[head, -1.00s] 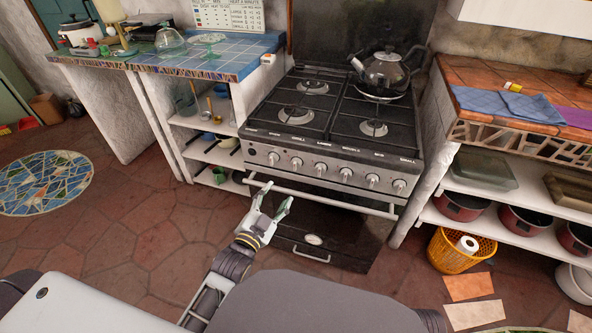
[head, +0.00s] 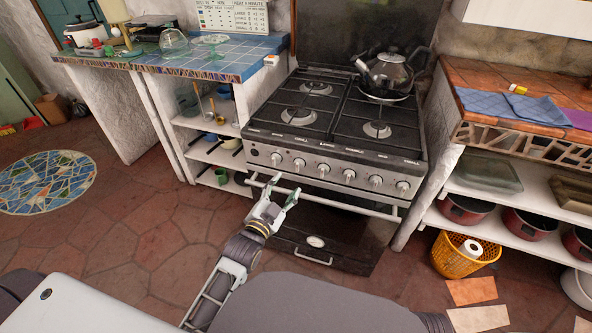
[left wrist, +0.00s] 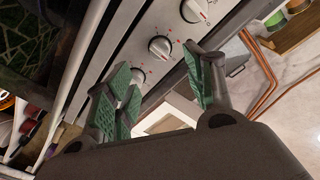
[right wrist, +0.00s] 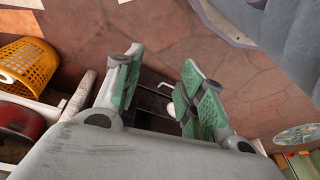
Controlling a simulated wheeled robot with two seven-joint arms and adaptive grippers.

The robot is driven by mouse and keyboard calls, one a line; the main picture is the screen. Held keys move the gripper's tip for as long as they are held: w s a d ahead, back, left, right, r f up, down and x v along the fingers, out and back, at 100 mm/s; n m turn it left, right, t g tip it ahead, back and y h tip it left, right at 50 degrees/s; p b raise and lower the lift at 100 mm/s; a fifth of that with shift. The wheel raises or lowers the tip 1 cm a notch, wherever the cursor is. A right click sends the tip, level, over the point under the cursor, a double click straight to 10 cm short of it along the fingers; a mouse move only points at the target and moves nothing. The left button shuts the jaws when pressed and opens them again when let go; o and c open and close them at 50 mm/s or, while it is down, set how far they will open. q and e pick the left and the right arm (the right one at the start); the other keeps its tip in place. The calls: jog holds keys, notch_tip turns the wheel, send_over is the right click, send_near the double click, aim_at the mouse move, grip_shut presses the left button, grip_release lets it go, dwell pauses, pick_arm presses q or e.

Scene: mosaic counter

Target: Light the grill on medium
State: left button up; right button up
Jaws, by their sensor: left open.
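The stove's front panel (head: 262,150) has a row of several silver knobs with labels above them. In the left wrist view, a knob (left wrist: 160,47) with red marks shows beyond and between the open fingers. Another knob (left wrist: 138,75) is partly behind the left finger. My right gripper (right wrist: 160,68) is open and empty over the floor.
The oven rail (head: 335,199) runs below the knobs near my left gripper. A dark kettle (head: 388,72) stands on the back right burner. A tiled counter (head: 232,62) is left of the stove, and a counter with blue cloths (head: 520,106) is right. A printed chart (head: 232,16) stands behind.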

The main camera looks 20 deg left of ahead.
aim_at(296, 168)
pick_arm(q)
jog(key=shift+w+d+b, duration=0.15)
jog(key=shift+w+b, duration=0.15)
jog(key=shift+w, duration=1)
jog(key=shift+w+d+b, duration=0.15)
jog(key=shift+w+b, duration=0.1)
jog(key=shift+w, duration=1)
jog(key=shift+w+d, duration=0.15)
jog(key=shift+w, duration=1.15)
jog(key=shift+w+d+b, duration=0.1)
jog(key=shift+w+b, duration=0.35)
jog(key=shift+w, duration=0.4)
pick_arm(e)
jog(key=shift+a+r, duration=0.15)
jog(key=shift+r, duration=0.55)
jog(key=shift+a+r, duration=0.1)
jog(key=shift+r, duration=0.6)
jog(key=shift+t, duration=0.3)
pick_arm(q)
jog(key=c, duration=1)
